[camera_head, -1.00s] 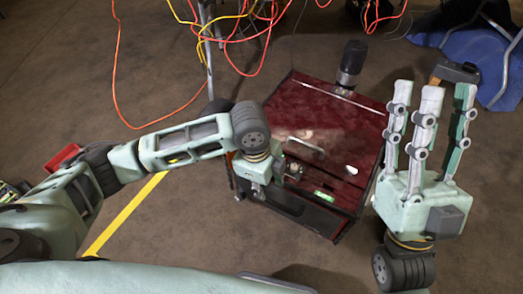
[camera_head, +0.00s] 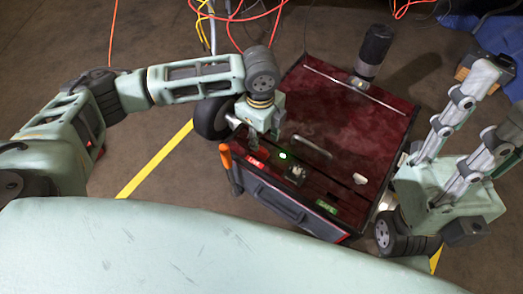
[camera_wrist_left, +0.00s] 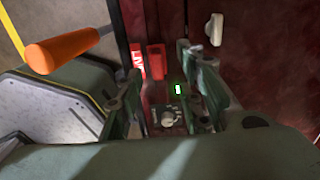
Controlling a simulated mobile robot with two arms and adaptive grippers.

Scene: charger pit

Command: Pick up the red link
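In the left wrist view, a small upright red block (camera_wrist_left: 155,62), which looks like the red link, stands beside a red label with white letters (camera_wrist_left: 137,62). My left gripper (camera_wrist_left: 160,72) is open, with one finger on each side of the block and label; I cannot tell whether it touches them. In the head view, my left gripper (camera_head: 265,134) points down over the near left part of a dark red cart top (camera_head: 345,115), close to the red label (camera_head: 256,163). There the link itself is not clear. My right gripper (camera_head: 470,130) is open and empty, right of the cart.
An orange handle (camera_head: 226,158) sticks up at the cart's left corner. A green label (camera_head: 327,207), a lit green indicator (camera_head: 283,155) and a metal handle (camera_head: 312,148) are on the cart top. A dark cylinder (camera_head: 374,48) stands at the back. Cables hang behind.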

